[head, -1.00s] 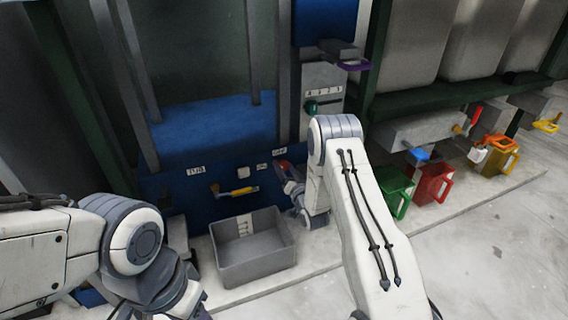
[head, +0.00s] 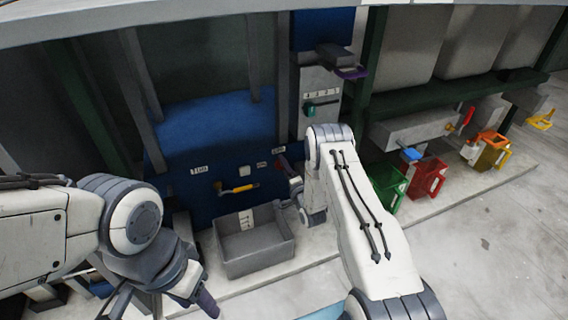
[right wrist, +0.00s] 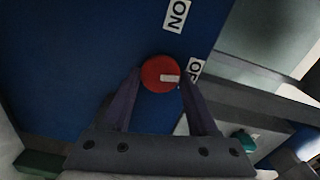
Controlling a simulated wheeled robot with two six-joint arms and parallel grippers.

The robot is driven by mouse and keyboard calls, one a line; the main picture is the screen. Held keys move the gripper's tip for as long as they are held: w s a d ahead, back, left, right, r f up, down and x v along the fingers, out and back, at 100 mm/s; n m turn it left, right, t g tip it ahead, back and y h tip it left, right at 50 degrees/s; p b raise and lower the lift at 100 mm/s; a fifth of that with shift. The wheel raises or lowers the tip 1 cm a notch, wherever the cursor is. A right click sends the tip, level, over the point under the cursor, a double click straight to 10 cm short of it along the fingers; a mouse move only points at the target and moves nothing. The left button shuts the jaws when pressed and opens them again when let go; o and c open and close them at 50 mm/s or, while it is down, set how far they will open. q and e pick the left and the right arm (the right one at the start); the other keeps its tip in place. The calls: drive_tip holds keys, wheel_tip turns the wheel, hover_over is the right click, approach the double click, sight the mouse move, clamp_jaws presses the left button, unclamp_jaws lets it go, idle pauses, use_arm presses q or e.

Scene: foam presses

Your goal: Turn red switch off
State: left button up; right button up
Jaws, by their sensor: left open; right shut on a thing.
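The red switch (right wrist: 155,73) is a round knob on the blue panel in the right wrist view. Its white mark lies right of its centre, toward a partly covered label (right wrist: 196,69) reading "OF". An "ON" label (right wrist: 177,15) sits above. My right gripper (right wrist: 160,82) is shut on the switch, one finger on each side. In the head view my right gripper (head: 284,170) is at the blue panel, and my arm mostly hides the switch. My left gripper (head: 165,303) is open at the bottom left, away from the panel, and partly cut off.
A yellow handle (head: 240,188) juts from the panel left of the switch. Green (head: 386,188), red (head: 427,178) and yellow (head: 490,155) containers stand right of my right arm.

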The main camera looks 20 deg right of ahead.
drive_tip(key=shift+s+f+m+p, duration=0.15)
drive_tip(key=shift+m+p, duration=0.25)
drive_tip(key=shift+m, duration=0.7)
drive_tip(key=o, duration=1.3)
drive_tip(key=shift+o, duration=0.2)
drive_tip(key=s+p, duration=0.5)
drive_tip(key=s, duration=0.5)
drive_tip(key=shift+s+d, duration=0.15)
